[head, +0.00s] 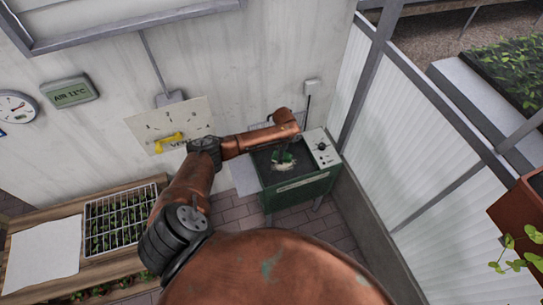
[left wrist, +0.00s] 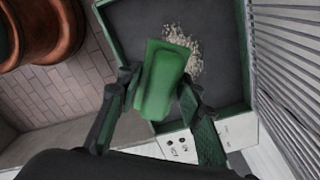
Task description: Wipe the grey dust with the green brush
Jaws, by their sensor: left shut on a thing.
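The green brush (left wrist: 160,82) is held between the two fingers of my left gripper (left wrist: 155,100) in the left wrist view. It is over the dark top of a green bench unit (head: 303,188), beside the grey dust. The grey dust (left wrist: 192,52) is a pale, crumbly patch on that dark surface, partly hidden by the brush. In the head view my left gripper (head: 284,152) is above the unit, and the brush and dust show only small there. I cannot tell whether the brush touches the surface. My right gripper is not in view.
The dark surface has a raised green rim (left wrist: 247,60) and a white control panel (head: 321,148) at its right. A wall stands behind, with translucent panels (head: 400,130) to the right. A bench with a seedling tray (head: 110,222) is at the left.

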